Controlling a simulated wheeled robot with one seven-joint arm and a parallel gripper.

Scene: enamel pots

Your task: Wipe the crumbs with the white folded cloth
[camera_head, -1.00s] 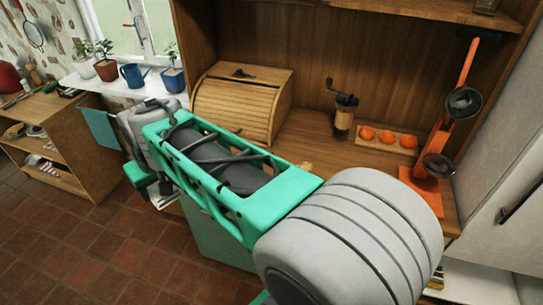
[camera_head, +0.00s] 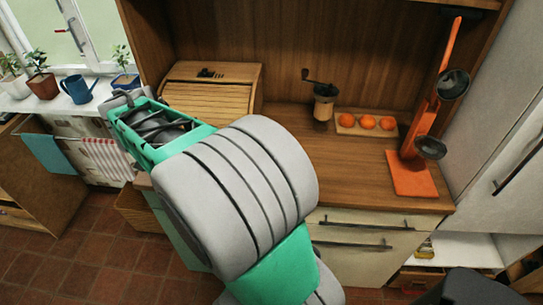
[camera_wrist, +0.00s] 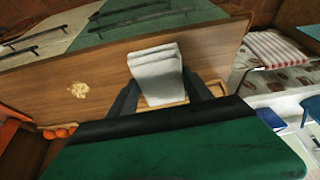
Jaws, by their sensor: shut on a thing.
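In the wrist view my gripper (camera_wrist: 160,79) has its two dark fingers on either side of the white folded cloth (camera_wrist: 156,62) and is shut on it. The cloth is over the wooden counter (camera_wrist: 110,68); whether it touches the wood I cannot tell. The crumbs (camera_wrist: 79,90) lie in a small pale patch on the counter, left of the cloth and apart from it. In the head view my arm hides the gripper, the cloth and the crumbs.
On the counter stand a roll-top bread box (camera_head: 212,90), a coffee grinder (camera_head: 325,100), a board with oranges (camera_head: 367,122) and an orange stand (camera_head: 428,135). Drawers (camera_head: 350,244) are below the front edge. The counter's middle right is clear.

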